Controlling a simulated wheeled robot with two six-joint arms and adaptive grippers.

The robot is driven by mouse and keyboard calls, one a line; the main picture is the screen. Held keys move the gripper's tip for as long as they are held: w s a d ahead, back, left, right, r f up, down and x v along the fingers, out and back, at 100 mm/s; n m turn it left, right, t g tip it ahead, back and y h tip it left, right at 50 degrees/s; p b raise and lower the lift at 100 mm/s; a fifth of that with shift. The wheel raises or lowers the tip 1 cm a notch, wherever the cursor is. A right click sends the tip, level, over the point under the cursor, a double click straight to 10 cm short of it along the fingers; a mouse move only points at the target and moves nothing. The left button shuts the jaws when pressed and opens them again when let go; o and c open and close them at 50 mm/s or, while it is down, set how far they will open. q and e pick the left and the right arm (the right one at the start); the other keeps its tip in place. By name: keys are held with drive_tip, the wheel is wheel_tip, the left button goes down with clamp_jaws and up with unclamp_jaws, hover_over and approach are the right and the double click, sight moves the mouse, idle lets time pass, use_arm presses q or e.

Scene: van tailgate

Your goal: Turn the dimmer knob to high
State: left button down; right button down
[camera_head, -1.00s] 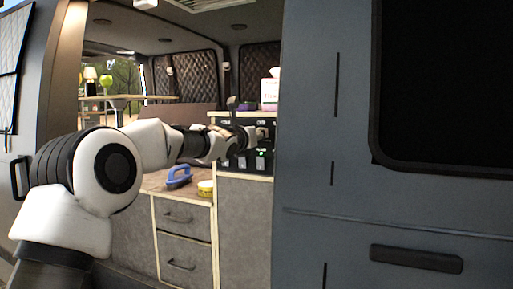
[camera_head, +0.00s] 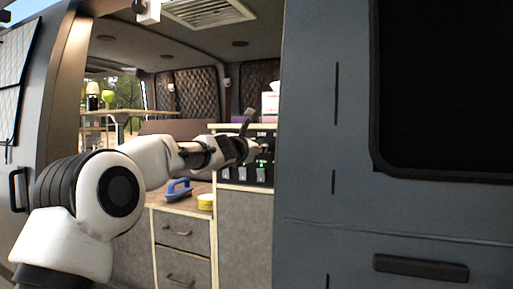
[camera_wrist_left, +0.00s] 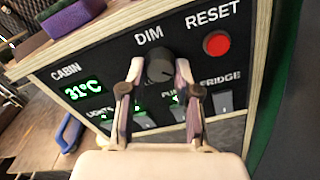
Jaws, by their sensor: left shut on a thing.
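The dimmer knob (camera_wrist_left: 160,66) is a dark round knob under the label DIM on a black control panel (camera_wrist_left: 112,62). In the left wrist view my left gripper (camera_wrist_left: 158,68) has its two fingertips on either side of the knob, shut on it. In the head view my left gripper (camera_head: 258,149) reaches the panel (camera_head: 240,172) inside the van, and the knob is hidden there. The knob's pointer mark is too small to read. My right gripper is not in view.
A red RESET button (camera_wrist_left: 217,43) is right of the knob. A green 31°C display (camera_wrist_left: 83,91) is at the left, with several switches below. A blue-handled brush (camera_head: 178,190) and yellow roll (camera_head: 206,201) lie on the counter. The van's side panel (camera_head: 320,230) stands close at right.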

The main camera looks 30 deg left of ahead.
use_arm(q)
drive_tip(key=c, duration=1)
unclamp_jaws()
drive_tip(key=shift+c, duration=0.2)
drive_tip(key=shift+o, duration=1.1)
drive_tip(key=shift+w, duration=0.1)
